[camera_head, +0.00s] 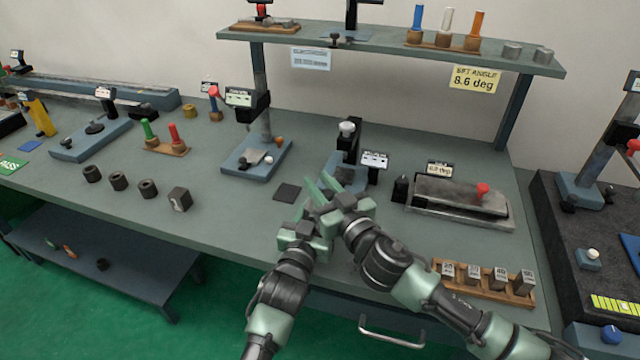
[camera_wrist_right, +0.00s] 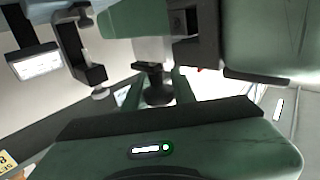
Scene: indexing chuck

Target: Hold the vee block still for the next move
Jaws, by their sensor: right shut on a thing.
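My right gripper (camera_head: 332,188) is at the middle of the bench, in front of the blue-based fixture (camera_head: 345,165). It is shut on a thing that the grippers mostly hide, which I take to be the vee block. In the right wrist view a small grey metal piece (camera_wrist_right: 152,50) shows close to the green gripper parts, above a dark round knob (camera_wrist_right: 157,90). The held thing's shape and seating are not clear. My left gripper (camera_head: 308,208) is close beside the right one, and its opening is hidden.
A small display (camera_head: 375,160) stands right of the fixture. A grey vise-like unit (camera_head: 460,195) with a red knob lies further right. A wooden rack (camera_head: 485,282) of marked blocks is at the front right. A dark block (camera_head: 180,199) stands left, with bare bench (camera_head: 235,215) beside it.

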